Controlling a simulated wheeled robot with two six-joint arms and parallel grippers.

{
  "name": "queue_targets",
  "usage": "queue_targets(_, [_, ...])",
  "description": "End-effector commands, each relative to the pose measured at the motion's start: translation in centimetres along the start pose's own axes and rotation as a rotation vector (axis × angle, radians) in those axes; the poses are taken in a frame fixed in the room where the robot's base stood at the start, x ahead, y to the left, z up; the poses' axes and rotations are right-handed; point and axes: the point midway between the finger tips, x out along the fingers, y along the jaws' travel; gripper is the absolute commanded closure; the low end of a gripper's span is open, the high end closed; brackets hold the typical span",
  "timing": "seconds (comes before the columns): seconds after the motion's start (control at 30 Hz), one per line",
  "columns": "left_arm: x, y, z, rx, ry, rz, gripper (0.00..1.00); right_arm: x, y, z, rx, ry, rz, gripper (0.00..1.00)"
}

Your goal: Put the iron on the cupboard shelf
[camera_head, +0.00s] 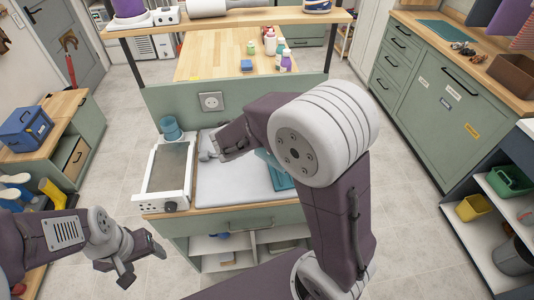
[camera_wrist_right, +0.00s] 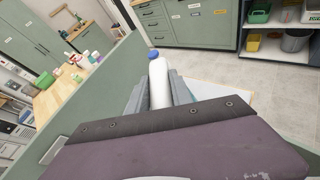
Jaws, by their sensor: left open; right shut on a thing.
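My right gripper (camera_head: 213,150) is over the pale work surface (camera_head: 225,187), its arm crossing the middle of the head view. In the right wrist view its grey fingers (camera_wrist_right: 158,98) are shut on a white bottle (camera_wrist_right: 158,82) with a blue cap. My left gripper (camera_head: 143,264) is open and empty at the lower left, in front of the worktable. I cannot make out an iron for certain. A teal thing (camera_head: 278,172) lies on the work surface, partly hidden by my right arm. Open shelves (camera_head: 212,246) are under the worktable; which shelf is the cupboard shelf is unclear.
A white-framed tray with a knob (camera_head: 165,172) and a blue cup (camera_head: 171,128) stand at the table's left. A green panel with a socket (camera_head: 211,101) rises behind. Several bottles stand on the wooden counter (camera_head: 210,60) beyond. A shelf unit (camera_head: 480,232) is at the right.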

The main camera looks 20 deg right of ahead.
Motion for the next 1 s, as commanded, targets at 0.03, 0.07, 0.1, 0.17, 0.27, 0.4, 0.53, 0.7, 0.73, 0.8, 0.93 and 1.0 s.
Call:
queue_targets(0.03, [0.5,0.0,0.1,0.000,0.000,0.000,0.33,0.2,1.2,-0.3,-0.015,0.005,0.050,1.00])
queue_targets(0.07, [0.7,0.0,0.1,0.000,0.000,0.000,0.33,0.2,2.0,-0.5,-0.028,0.012,0.082,1.00])
queue_targets(0.1, [1.0,0.0,0.1,0.000,0.000,0.000,0.33,0.2,3.0,-0.8,-0.046,0.021,0.126,1.00])
queue_targets(0.17, [1.4,0.0,0.1,0.000,0.000,0.000,0.33,0.2,4.5,-1.2,-0.072,0.035,0.192,1.00])
queue_targets(0.27, [2.2,0.0,0.2,0.000,0.000,0.000,0.33,-0.1,7.0,-2.0,-0.119,0.059,0.308,1.00])
queue_targets(0.4, [3.5,-0.1,0.4,0.000,0.000,0.000,0.33,-0.8,9.9,-2.9,-0.185,0.091,0.466,1.00])
queue_targets(0.53, [4.8,-0.1,0.5,0.000,0.000,0.000,0.33,-1.4,11.7,-3.5,-0.236,0.116,0.589,1.00])
queue_targets(0.7, [6.4,-0.1,0.7,0.000,0.000,0.000,0.33,-1.8,12.9,-3.8,-0.282,0.139,0.701,1.00])
queue_targets(0.73, [6.6,-0.1,0.7,0.000,0.000,0.000,0.33,-1.9,13.0,-3.8,-0.289,0.143,0.715,1.00])
queue_targets(0.8, [7.2,-0.1,0.7,0.000,0.000,0.000,0.33,-1.9,13.1,-3.7,-0.299,0.149,0.742,1.00])
queue_targets(0.93, [7.7,-0.1,0.8,0.000,0.000,0.000,0.33,-2.0,13.3,-3.4,-0.313,0.156,0.775,1.00])
queue_targets(1.0, [7.8,-0.1,0.8,0.000,0.000,0.000,0.33,-2.0,13.3,-3.3,-0.317,0.158,0.782,1.00])
